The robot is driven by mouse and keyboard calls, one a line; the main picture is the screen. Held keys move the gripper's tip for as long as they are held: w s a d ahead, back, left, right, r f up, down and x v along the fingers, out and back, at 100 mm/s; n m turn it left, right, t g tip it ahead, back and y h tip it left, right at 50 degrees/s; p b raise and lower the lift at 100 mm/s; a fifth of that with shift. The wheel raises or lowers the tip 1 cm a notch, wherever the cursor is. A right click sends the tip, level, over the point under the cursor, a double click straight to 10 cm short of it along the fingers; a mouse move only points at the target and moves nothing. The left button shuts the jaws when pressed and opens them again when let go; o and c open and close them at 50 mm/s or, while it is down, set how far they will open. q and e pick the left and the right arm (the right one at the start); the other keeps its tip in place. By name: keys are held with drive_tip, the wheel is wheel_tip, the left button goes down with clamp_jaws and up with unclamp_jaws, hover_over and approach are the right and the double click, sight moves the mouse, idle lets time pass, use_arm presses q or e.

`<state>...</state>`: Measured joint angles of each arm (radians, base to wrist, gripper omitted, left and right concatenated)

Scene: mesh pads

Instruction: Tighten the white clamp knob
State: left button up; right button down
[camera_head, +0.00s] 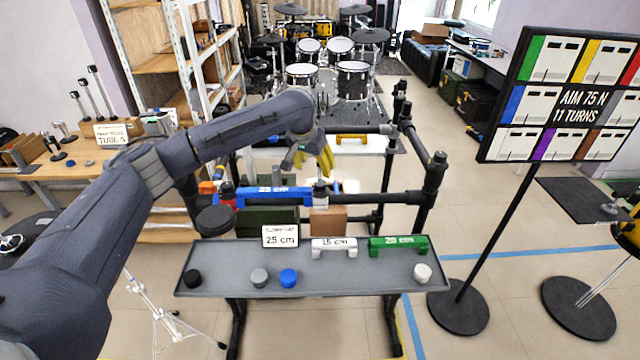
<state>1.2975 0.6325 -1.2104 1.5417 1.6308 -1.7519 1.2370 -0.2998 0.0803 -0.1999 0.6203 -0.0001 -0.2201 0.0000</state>
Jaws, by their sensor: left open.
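My left gripper (311,163) reaches in from the left and hangs over the black frame behind the tray, with its yellow-padded fingers open. Just below it a dark clamp with a pale top (321,190) stands at the right end of a blue bar (272,198); the gripper is apart from it or barely above it, which I cannot tell. A round white knob (423,273) sits at the right end of the grey tray (330,284), well away from the gripper. My right gripper is not in view.
The tray also holds black (193,278), grey (260,277) and blue (288,278) knobs. A white 15 cm handle (334,247), a green 20 cm handle (398,246) and a 25 cm sign (280,236) line its back edge. Black posts (432,176) rise right of the gripper.

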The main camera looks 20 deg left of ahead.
sight(320, 183)
use_arm(q)
drive_tip(key=x, duration=1)
drive_tip(key=shift+w+f, duration=0.15)
drive_tip(key=shift+f, duration=0.05)
drive_tip(key=c, duration=1.3)
